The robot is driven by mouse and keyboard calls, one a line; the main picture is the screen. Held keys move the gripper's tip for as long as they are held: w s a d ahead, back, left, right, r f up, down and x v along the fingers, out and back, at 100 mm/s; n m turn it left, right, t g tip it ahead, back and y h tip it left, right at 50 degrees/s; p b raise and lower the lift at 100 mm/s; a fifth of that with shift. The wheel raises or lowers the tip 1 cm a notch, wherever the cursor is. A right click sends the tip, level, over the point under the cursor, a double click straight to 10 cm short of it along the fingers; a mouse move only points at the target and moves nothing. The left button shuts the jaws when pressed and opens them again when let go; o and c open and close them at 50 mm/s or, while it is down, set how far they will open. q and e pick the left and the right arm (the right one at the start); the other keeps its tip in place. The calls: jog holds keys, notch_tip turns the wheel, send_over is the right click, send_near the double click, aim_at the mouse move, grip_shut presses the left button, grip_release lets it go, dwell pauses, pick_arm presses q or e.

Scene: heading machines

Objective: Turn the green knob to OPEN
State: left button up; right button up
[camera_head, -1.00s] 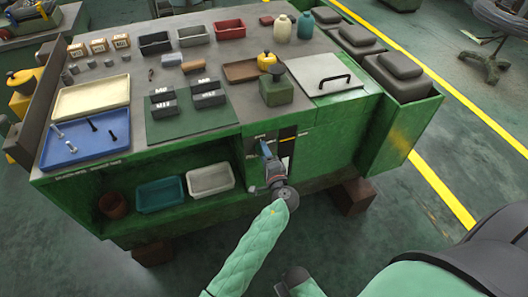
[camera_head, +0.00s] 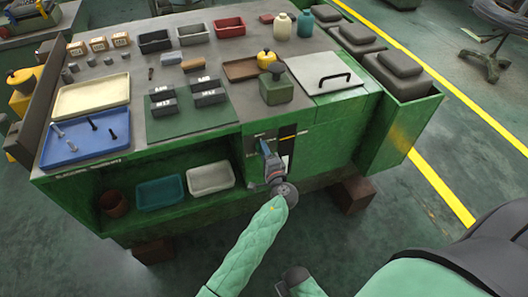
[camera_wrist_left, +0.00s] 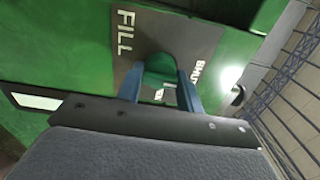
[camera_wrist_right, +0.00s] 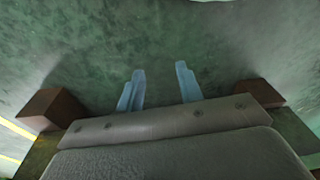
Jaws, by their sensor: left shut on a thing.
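The green knob (camera_wrist_left: 158,66) sits on a grey label plate (camera_wrist_left: 165,35) on the green front panel, seen in the left wrist view. The plate reads FILL on its left and SHUT on its right; no OPEN mark can be read. My left gripper (camera_wrist_left: 160,88) has its blue fingers on either side of the knob and is shut on it. In the head view this gripper (camera_head: 266,148) reaches the bench front, and the knob is hidden there. My right gripper (camera_wrist_right: 160,84) has its fingers apart and empty, facing the green floor.
An open shelf with a teal bin (camera_head: 160,193) lies left of my left gripper. Dark bench feet (camera_head: 355,195) stand below.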

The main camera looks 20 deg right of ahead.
pick_arm(q)
jog(key=shift+f+m+p, duration=0.1)
jog(key=shift+m+p, duration=3.75)
jog(key=shift+m, duration=4.85)
pick_arm(e)
jog(key=s+d+f, duration=0.2)
jog(key=s+f, duration=0.1)
jog(key=f, duration=0.4)
jog(key=s+d+f+t, duration=0.1)
jog(key=s+d+f, duration=0.2)
jog(key=f, duration=0.5)
jog(key=shift+s+d+f, duration=0.15)
jog(key=shift+d+f, duration=0.1)
pick_arm(q)
jog(key=o, duration=1)
pick_arm(e)
jog(key=shift+d, duration=0.1)
